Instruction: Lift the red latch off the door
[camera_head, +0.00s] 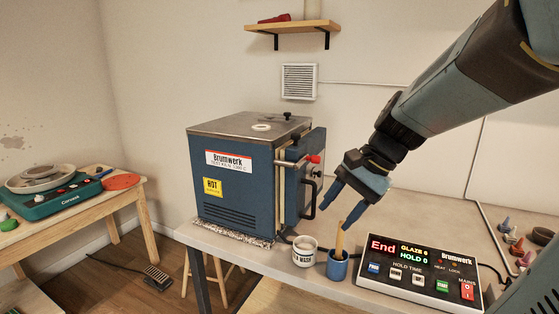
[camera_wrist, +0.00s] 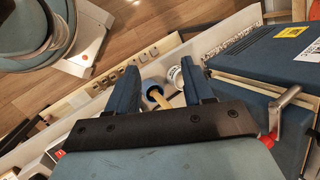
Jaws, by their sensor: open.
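The blue Brumwerk kiln (camera_head: 232,180) stands on the bench with its door (camera_head: 318,142) on the right side, seemingly closed. The red latch (camera_head: 314,159) is a red-tipped metal lever across the upper door edge. In the wrist view its metal bar (camera_wrist: 284,100) and red tip (camera_wrist: 272,136) show at the right, outside my jaws. A black door handle (camera_head: 309,200) is below it. My gripper (camera_head: 336,212) is open, pointing down, right of and below the latch, apart from it. In the wrist view my gripper (camera_wrist: 160,68) has nothing between its fingers.
A white mug (camera_head: 305,252) and a blue cup (camera_head: 337,268) with a wooden tool (camera_head: 340,238) stand below my gripper. A control box (camera_head: 415,258) showing "End" is on the bench at right. A shelf (camera_head: 290,27) hangs above. A wooden table (camera_head: 75,205) is at left.

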